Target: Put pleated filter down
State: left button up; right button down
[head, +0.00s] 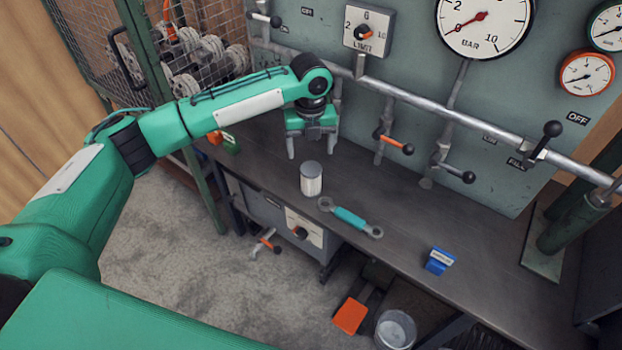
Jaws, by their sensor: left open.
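The pleated filter (311,180), a small pale ribbed cylinder with a grey top, stands upright on the dark bench (470,238) near its front edge. My left gripper (311,150) points down over the bench, behind the filter in the picture. Its two fingers are spread apart with nothing between them. The fingers look apart from the filter. My right gripper is not in view.
A teal-handled wrench (350,218) lies just right of the filter. A blue box (439,260) sits further right. A pipe with valve levers (430,110) runs along the panel behind. The bench's right part is mostly clear.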

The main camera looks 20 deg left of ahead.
aim_at(310, 169)
pick_arm(q)
jog(key=shift+a+f, duration=0.15)
jog(key=shift+f, duration=0.1)
notch_tip(310, 169, down, 7)
jog(key=shift+w+f+b, duration=0.1)
jog(key=shift+f+b, duration=0.05)
jog(key=shift+b, duration=0.3)
jog(key=shift+f, duration=0.7)
notch_tip(310, 169, down, 4)
jog(key=shift+w+r+b, duration=0.15)
jog(key=shift+r+b, duration=0.05)
jog(key=shift+b, duration=0.1)
jog(key=shift+f, duration=0.4)
jog(key=c, duration=1.1)
jog(key=shift+c, duration=0.5)
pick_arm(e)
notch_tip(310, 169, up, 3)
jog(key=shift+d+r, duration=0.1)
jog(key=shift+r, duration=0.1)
pick_arm(q)
jog(key=shift+r, duration=0.15)
